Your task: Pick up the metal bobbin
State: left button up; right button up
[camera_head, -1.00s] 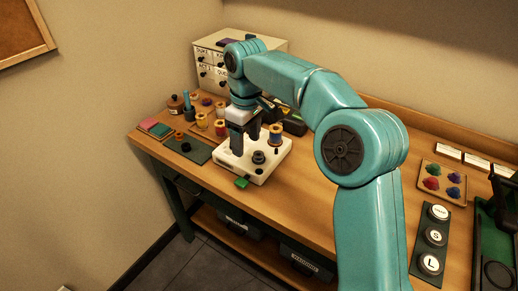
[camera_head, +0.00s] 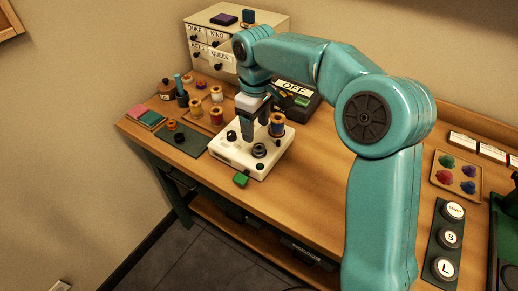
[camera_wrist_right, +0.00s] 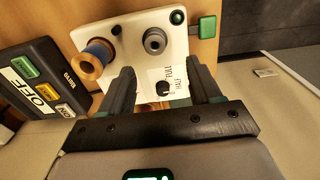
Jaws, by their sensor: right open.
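The metal bobbin is a small grey spool with a dark centre hole. It stands on a white winder base (camera_head: 227,151) in the head view (camera_head: 259,150), and also shows in the right wrist view (camera_wrist_right: 154,40). My right gripper (camera_head: 256,129) is over the base, just behind the bobbin, with its fingers pointing down. In the right wrist view the gripper (camera_wrist_right: 160,72) is open and empty, and the bobbin lies beyond its fingertips, apart from them. My left gripper is out of view.
A spool with blue thread (camera_head: 277,125) stands on the base close to the right fingers. A black box marked OFF (camera_head: 298,101) is behind. A green button (camera_head: 241,179) is at the base's front edge. Several thread spools stand at left. Bench right of the base is clear.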

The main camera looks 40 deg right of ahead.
aim_at(259, 150)
jog(key=f, duration=0.5)
jog(key=d+f, duration=0.1)
jog(key=f, duration=0.1)
jog(key=shift+s+f, duration=0.1)
jog(key=shift+f, duration=0.25)
jog(key=shift+a+r, duration=0.15)
jog(key=shift+c, duration=0.5)
jog(key=shift+s, duration=0.1)
jog(key=c, duration=1)
